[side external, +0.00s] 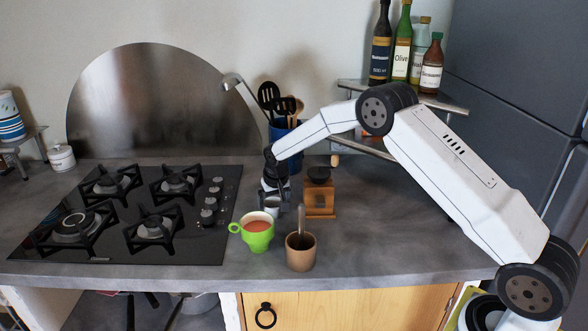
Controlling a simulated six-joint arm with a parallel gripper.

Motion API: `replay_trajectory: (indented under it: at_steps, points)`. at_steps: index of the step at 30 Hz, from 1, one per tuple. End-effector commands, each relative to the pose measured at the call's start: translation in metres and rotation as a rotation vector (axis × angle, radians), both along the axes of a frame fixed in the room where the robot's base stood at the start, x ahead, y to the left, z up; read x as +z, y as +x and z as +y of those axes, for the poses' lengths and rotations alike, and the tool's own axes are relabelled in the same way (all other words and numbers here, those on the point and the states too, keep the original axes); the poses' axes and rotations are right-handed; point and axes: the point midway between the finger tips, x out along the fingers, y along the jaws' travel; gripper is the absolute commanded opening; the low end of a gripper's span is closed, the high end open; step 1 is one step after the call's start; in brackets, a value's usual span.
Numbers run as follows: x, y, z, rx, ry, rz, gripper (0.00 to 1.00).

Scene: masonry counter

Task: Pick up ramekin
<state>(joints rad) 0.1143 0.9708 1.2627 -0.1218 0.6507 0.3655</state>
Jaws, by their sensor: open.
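A small pale cup-like dish (271,207), which looks like the ramekin, stands on the counter behind a green mug. My gripper (270,191) is open and points down right above this dish. The fingers overlap its rim in this view, so I cannot tell whether they touch it. The dish's lower part is partly hidden by the mug.
The green mug (257,233) with brown drink and a brown cup (300,252) with a utensil stand in front. A wooden grinder (320,194) is right, a blue utensil holder (281,133) behind, and a gas hob (120,246) left. The counter at right is clear.

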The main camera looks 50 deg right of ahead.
Motion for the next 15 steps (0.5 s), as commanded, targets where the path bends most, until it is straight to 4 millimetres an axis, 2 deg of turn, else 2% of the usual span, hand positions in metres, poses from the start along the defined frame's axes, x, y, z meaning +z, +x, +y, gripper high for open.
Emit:
replay_trajectory:
  at_steps: [6, 15]
  points:
    - [-0.018, 0.005, -0.002, 0.000, 0.001, 0.000, 1.00]
    - [-0.021, 0.006, -0.002, 0.001, 0.001, -0.002, 1.00]
